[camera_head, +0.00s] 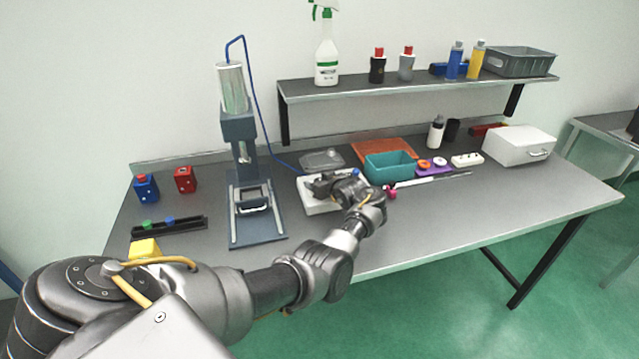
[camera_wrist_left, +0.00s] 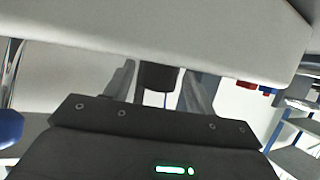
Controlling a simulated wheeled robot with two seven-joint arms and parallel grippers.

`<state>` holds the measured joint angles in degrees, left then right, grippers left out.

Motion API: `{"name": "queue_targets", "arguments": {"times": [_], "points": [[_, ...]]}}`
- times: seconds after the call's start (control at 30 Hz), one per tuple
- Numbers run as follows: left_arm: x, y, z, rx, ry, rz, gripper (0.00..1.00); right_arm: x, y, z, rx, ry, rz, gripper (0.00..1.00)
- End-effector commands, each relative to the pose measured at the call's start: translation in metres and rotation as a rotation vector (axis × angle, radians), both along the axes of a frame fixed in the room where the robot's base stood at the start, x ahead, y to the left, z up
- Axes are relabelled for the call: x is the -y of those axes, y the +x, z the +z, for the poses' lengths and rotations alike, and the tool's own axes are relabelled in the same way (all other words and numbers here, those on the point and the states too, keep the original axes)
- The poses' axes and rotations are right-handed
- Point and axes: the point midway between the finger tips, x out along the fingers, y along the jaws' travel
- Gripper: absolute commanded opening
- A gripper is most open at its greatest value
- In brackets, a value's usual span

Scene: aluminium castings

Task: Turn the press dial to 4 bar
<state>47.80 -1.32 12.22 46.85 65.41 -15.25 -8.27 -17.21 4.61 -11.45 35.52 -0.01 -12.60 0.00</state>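The press (camera_head: 239,128), a dark blue frame with a silver cylinder, stands on the table. A blue hose runs from it towards a white box (camera_head: 316,208) to its right. My left gripper (camera_head: 322,186) is over this box and hides much of its top. In the left wrist view, a dark round knob (camera_wrist_left: 158,77), apparently the dial, projects from a pale surface between the two fingers of my left gripper (camera_wrist_left: 160,85). The fingers stand apart on either side of it. I cannot tell whether they touch it. The dial's scale and pointer are not visible. My right gripper is not in view.
A clear-lidded container (camera_head: 321,159) is behind the white box. A teal bin (camera_head: 391,168) is close to its right. Blue (camera_head: 146,188) and red (camera_head: 185,179) blocks, a black rack (camera_head: 170,228) and a yellow block (camera_head: 145,248) are left. The front right tabletop is clear.

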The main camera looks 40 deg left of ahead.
Motion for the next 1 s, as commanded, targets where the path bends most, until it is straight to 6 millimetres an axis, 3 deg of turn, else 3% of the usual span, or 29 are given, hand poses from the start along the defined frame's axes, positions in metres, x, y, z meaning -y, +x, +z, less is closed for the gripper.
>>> {"name": "queue_targets", "arguments": {"times": [0.37,0.8,1.0], "points": [[0.01,-0.001,0.004,0.002,0.0,-0.004,0.55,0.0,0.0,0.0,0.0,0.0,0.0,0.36],[0.079,-0.027,0.033,0.004,-0.001,-0.004,0.55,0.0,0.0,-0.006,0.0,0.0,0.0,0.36],[0.093,-0.033,0.04,0.002,-0.002,-0.002,0.55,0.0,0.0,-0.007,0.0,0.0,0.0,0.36]]}}
